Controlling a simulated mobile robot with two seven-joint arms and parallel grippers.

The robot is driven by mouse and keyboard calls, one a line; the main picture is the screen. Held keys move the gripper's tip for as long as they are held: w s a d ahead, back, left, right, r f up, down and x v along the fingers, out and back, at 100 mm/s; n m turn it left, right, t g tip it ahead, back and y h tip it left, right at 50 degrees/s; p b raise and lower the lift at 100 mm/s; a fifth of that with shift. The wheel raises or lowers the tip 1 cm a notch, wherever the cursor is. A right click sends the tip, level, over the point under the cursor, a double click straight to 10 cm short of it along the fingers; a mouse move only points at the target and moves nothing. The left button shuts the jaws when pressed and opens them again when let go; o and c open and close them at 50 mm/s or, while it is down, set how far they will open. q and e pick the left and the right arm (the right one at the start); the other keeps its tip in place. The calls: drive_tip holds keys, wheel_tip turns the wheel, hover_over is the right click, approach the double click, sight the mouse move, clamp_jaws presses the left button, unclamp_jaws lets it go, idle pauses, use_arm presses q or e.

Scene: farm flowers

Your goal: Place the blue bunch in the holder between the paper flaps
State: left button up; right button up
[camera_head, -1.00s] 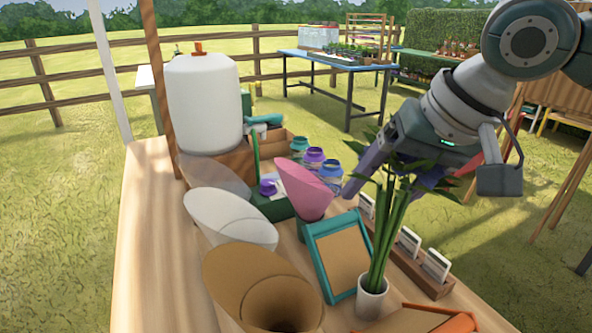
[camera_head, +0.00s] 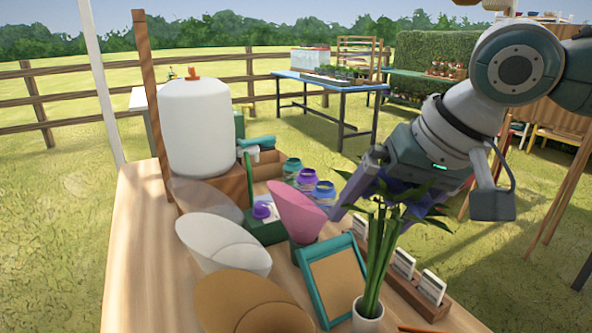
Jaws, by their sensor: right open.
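The blue bunch stands upright in a small white pot (camera_head: 367,318) near the front right of the wooden table; its long green stems (camera_head: 378,262) and dark leaves show, with a little blue-violet (camera_head: 398,188) at the top. My right gripper (camera_head: 376,214) is open around or just behind the top of the bunch; leaves hide part of its fingers. I cannot tell which has the holder. My left gripper is out of view.
A teal-framed board (camera_head: 340,283) stands between the cones and the pot. A wooden card rack (camera_head: 420,296) is right of the stems. Several jars (camera_head: 307,180) and a large white dispenser (camera_head: 198,127) stand behind. The table's left side is clear.

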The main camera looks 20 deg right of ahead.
drive_tip(key=p+v, duration=0.1)
drive_tip(key=v, duration=1)
drive_tip(key=shift+r, duration=0.15)
